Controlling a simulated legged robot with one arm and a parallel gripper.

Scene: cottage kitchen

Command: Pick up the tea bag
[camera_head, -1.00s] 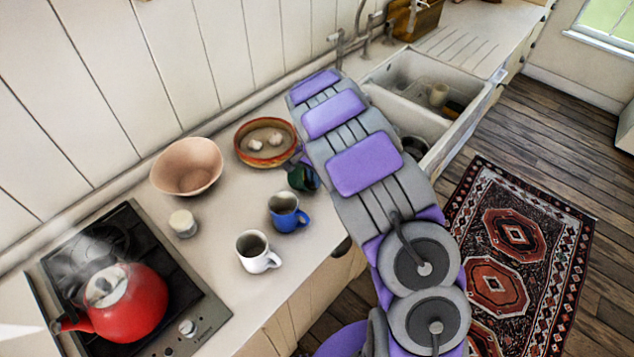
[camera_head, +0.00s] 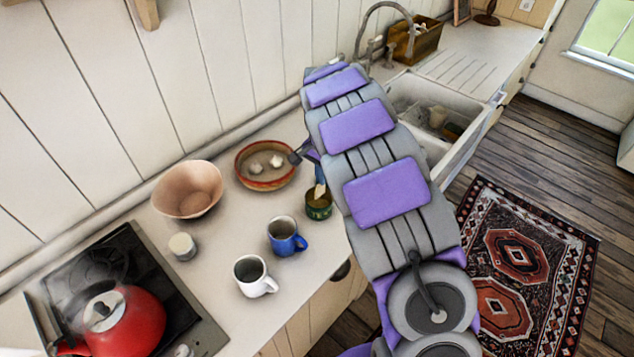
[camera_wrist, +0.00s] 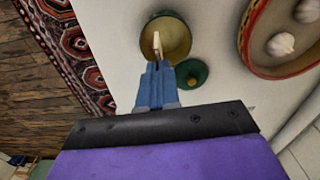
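A thin cream piece, apparently the tea bag (camera_wrist: 156,44), shows edge-on at the tips of my gripper (camera_wrist: 157,62) in the wrist view. The blue fingers are close together on it. It overlaps the opening of a round green tin with a yellowish inside (camera_wrist: 178,38), and its exact height above the tin is unclear. In the head view the green tin (camera_head: 318,208) stands on the counter right of the blue mug, with my fingers and a tan tip just above it. A green lid with a brass-coloured knob (camera_wrist: 192,73) lies beside the tin.
A shallow bowl with garlic (camera_head: 265,182) is behind the tin. A blue mug (camera_head: 284,240) and a white mug (camera_head: 250,277) stand in front. A pink bowl (camera_head: 188,204), a small pale jar (camera_head: 182,246) and a red kettle on the stove (camera_head: 125,325) are left. The sink (camera_head: 412,90) is beyond my arm.

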